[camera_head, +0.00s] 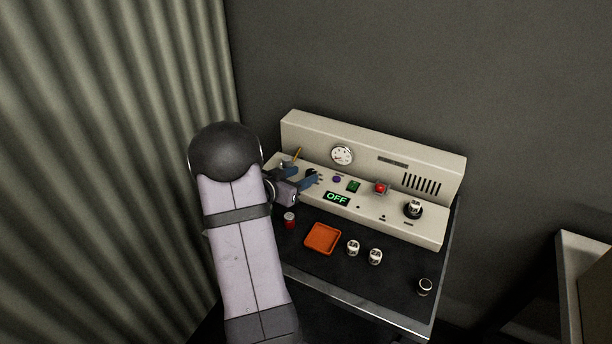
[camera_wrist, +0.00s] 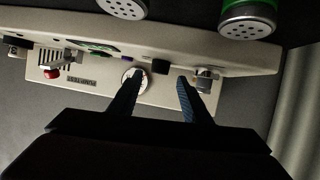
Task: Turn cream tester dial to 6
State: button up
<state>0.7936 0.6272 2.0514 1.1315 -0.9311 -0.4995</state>
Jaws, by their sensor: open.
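The cream tester (camera_head: 372,150) is a long console with a raised back panel, at the back of the dark bench. A small dark knob (camera_head: 311,171), apparently the dial, sits toward its left end, partly hidden by my gripper (camera_head: 314,178). In the wrist view the tester (camera_wrist: 235,62) is upside down. A black block (camera_wrist: 160,67), likely that knob, lies between and just beyond the fingertips of my open gripper (camera_wrist: 158,80). I cannot read any number or pointer on it. Whether a finger touches it is unclear.
A round gauge (camera_head: 342,155), an OFF display (camera_head: 337,198), a red button (camera_head: 381,187) and a socketed white-topped part (camera_head: 413,208) are on the tester. An orange tray (camera_head: 322,239), a red-sided cylinder (camera_head: 290,219) and small white-labelled parts (camera_head: 353,247) lie in front. Curtain (camera_head: 120,120) at left.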

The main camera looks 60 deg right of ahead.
jog(key=shift+v, duration=1.75)
